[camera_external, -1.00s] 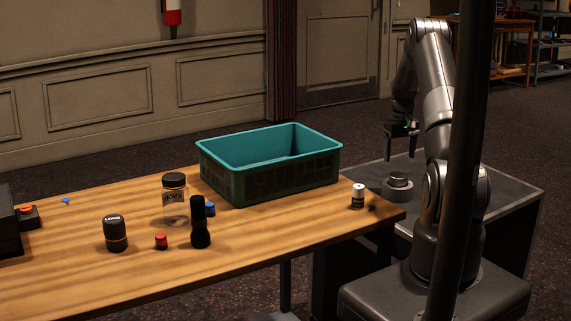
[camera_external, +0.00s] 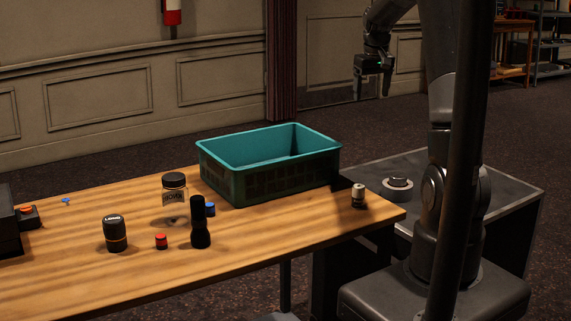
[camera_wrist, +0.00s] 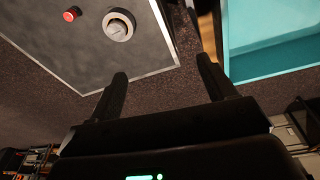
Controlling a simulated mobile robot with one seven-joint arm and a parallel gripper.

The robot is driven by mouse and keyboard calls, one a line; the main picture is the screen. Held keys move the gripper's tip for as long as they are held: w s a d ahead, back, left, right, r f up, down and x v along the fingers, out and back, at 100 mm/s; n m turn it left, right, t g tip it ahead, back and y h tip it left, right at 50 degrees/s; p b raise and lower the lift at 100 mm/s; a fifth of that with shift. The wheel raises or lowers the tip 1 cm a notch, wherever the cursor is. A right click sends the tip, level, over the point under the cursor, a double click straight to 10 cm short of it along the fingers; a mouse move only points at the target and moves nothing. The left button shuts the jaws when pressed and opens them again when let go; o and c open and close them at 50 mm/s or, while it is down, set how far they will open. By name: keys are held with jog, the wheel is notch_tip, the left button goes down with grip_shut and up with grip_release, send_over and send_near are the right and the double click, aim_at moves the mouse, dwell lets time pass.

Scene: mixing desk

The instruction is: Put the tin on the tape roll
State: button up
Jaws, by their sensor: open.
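The tape roll is a light grey ring (camera_external: 389,191) lying flat on the dark side table at the right. The tin, small, round and grey (camera_external: 399,181), sits on top of it. In the wrist view the tape roll (camera_wrist: 123,14) shows at the top, with the tin (camera_wrist: 116,29) over its middle and towards its lower side. My gripper (camera_external: 372,92) is open and empty, raised well above and to the left of the tin in the external view. Its two fingers (camera_wrist: 162,70) stand apart in the wrist view with nothing between them.
A teal crate (camera_external: 235,182) stands on the wooden desk (camera_external: 290,225). A small white-and-black bottle (camera_external: 358,196) is near the desk's right end. A jar (camera_external: 174,199), a black cylinder (camera_external: 200,225) and a dark canister (camera_external: 115,233) stand further left. A red button (camera_wrist: 71,14) is near the tape roll.

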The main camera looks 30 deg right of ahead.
jog(key=s+a+r+n+t, duration=0.1)
jog(key=s+a+r, duration=0.3)
jog(key=s+a, duration=0.3)
jog(key=s+a+r+t, duration=0.1)
jog(key=s+a+r, duration=0.45)
jog(key=a, duration=0.25)
jog(key=s+a+f+t, duration=0.1)
jog(key=s+a, duration=0.2)
jog(key=s, duration=0.5)
jog(key=s+a+f+t, duration=0.1)
jog(key=s+a, duration=0.3)
jog(key=s, duration=0.4)
jog(key=shift+a+f+n+y, duration=0.3)
jog(key=shift+f, duration=0.15)
